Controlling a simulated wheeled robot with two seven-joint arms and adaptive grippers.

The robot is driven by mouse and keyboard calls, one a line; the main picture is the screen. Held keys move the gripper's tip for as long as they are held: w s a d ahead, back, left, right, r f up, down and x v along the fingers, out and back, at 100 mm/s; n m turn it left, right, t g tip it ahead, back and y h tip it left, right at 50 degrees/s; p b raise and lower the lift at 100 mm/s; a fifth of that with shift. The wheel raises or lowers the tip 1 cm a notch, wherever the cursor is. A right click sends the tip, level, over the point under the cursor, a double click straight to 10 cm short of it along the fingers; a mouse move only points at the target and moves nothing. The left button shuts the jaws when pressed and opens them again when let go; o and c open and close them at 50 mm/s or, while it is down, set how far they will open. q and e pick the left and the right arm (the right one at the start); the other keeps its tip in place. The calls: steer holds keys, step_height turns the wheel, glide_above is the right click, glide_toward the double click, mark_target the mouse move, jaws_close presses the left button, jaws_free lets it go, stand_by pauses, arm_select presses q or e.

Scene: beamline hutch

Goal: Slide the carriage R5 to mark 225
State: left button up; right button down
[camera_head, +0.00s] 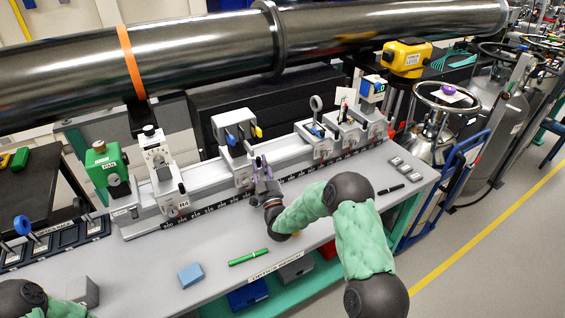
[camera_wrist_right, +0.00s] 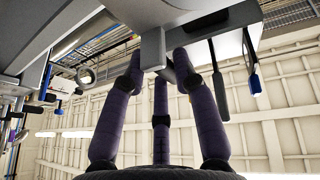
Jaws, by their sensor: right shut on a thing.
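A grey-white carriage (camera_head: 233,131) with blue and yellow parts on top stands on the middle of a long rail (camera_head: 205,182). It is the one at my right gripper; I cannot read its label, so I cannot confirm it is R5. My right gripper (camera_head: 260,170) is at its front right side. In the right wrist view the purple fingers (camera_wrist_right: 157,75) are shut around a grey tab (camera_wrist_right: 153,48) on the carriage. A black scale strip (camera_head: 210,209) with white numbers runs along the rail's front; mark 225 is not legible. My left gripper is out of view.
Several carriages stand right, including one with a ring (camera_head: 316,140). A green pen (camera_head: 248,257), a blue block (camera_head: 191,275) and a black pen (camera_head: 391,189) lie on the bench.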

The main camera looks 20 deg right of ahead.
mark_target(246, 183)
steer(key=a, duration=0.4)
steer(key=a+b, duration=0.1)
steer(key=a, duration=0.1)
steer(key=shift+s+a+r, duration=0.2)
steer(key=shift+r, duration=0.1)
steer(key=c, duration=1)
jaws_free()
steer(key=shift+f, duration=0.1)
steer(key=shift+f, duration=0.1)
steer(key=v, duration=1.2)
